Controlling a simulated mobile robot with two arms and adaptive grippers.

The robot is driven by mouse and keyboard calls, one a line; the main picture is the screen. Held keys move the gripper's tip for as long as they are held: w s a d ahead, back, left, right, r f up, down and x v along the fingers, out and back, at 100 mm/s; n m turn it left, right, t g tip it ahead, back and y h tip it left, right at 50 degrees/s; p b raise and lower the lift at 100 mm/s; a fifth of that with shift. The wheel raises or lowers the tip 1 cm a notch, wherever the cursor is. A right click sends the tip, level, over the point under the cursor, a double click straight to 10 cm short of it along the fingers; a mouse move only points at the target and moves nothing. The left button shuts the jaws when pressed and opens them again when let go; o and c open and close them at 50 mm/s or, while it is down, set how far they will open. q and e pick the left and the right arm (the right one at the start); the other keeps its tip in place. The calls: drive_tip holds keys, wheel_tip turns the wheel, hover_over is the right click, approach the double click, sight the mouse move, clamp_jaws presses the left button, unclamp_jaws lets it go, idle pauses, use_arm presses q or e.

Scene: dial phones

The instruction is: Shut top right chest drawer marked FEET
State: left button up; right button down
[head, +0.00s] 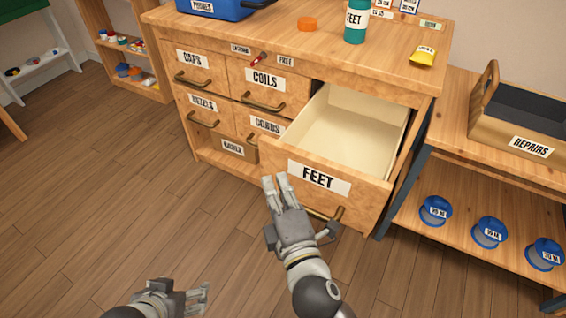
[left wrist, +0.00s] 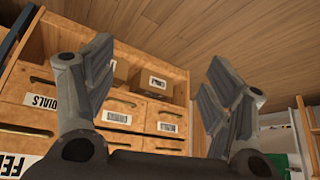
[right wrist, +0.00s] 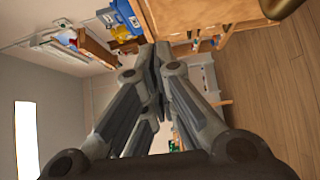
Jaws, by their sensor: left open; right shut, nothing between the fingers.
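The drawer marked FEET (head: 355,192), at the top right of the wooden chest (head: 150,15), is pulled far out. Its cream inside (head: 350,125) looks empty. Its brass handle (head: 338,213) is partly hidden behind my right gripper. My right gripper (head: 276,182) is shut and empty, in front of the left part of the drawer front; I cannot tell whether it touches. Its closed fingers also show in the right wrist view (right wrist: 158,60). My left gripper (head: 196,294) is open and empty, low over the floor. In the left wrist view, part of the FEET label (left wrist: 12,165) shows.
Drawers marked CAPS (head: 192,58), COILS (head: 265,79), BEZELS and CORDS look shut. A teal FEET bottle (head: 356,22), orange lid (head: 307,24) and yellow item (head: 423,56) are on the chest top. A REPAIRS box (head: 530,146) stands on the right bench. Left floor is clear.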

sight(276, 148)
use_arm(q)
drive_tip(key=shift+w+d+r+t, duration=0.2)
drive_tip(key=shift+w+r+t, duration=0.1)
drive_tip(key=shift+w, duration=0.35)
use_arm(e)
drive_tip(key=shift+w+d, duration=0.3)
drive_tip(key=shift+w, duration=0.65)
drive_tip(key=shift+w+d, duration=0.3)
drive_tip(key=shift+w, duration=0.6)
drive_tip(key=shift+w+d, duration=0.3)
drive_tip(key=shift+w, duration=0.65)
